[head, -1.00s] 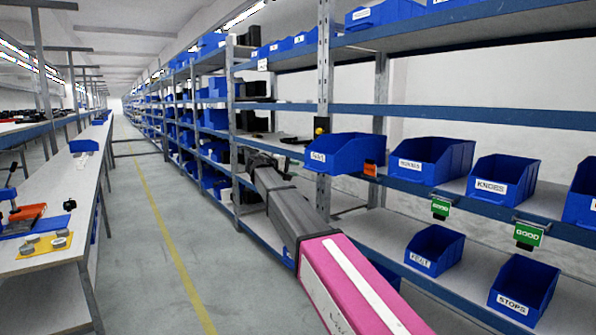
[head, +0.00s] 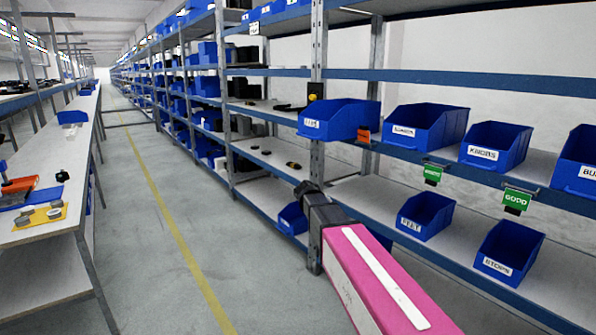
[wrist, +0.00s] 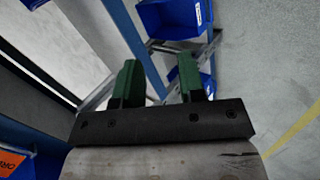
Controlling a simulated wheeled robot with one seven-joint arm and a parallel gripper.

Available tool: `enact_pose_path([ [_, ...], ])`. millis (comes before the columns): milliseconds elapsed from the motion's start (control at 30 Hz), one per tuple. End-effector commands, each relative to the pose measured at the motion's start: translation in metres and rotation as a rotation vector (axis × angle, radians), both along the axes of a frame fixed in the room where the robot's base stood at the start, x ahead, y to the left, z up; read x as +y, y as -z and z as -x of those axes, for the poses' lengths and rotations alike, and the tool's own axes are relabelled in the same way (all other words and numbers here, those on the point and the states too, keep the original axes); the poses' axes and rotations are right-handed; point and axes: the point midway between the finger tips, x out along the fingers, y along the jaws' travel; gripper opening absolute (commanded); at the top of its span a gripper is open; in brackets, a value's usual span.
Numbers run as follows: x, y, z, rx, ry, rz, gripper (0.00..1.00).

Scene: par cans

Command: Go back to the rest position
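My gripper (wrist: 158,82) shows in the wrist view with its two green fingers well apart and nothing between them. The fingers point towards a shelf post and a blue bin (wrist: 170,18) beyond. In the head view my pink and dark arm reaches from the lower right towards the shelf post, and the gripper's fingers cannot be made out there.
Blue shelving runs along the right, with a blue bin (head: 338,121) jutting from the middle shelf above my arm. A lower bin (head: 292,219) stands close to the arm's end. A workbench (head: 52,232) stands left. The aisle floor (head: 160,235) between is clear.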

Motion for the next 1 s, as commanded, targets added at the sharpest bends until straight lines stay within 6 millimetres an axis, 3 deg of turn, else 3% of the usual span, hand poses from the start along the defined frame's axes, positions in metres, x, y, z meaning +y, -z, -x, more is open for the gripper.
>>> enact_pose_path([
  [33,-0.017,0.025,0.032,0.029,0.032,-0.059,0.37],
  [233,-0.053,0.104,0.127,0.119,0.178,-0.323,0.37],
  [400,-0.066,0.145,0.198,0.169,0.310,-0.526,0.37],
  [500,-0.068,0.157,0.225,0.187,0.368,-0.608,0.37],
  [667,-0.067,0.166,0.244,0.198,0.416,-0.674,0.37],
  [1000,-0.067,0.167,0.244,0.199,0.420,-0.681,0.37],
])
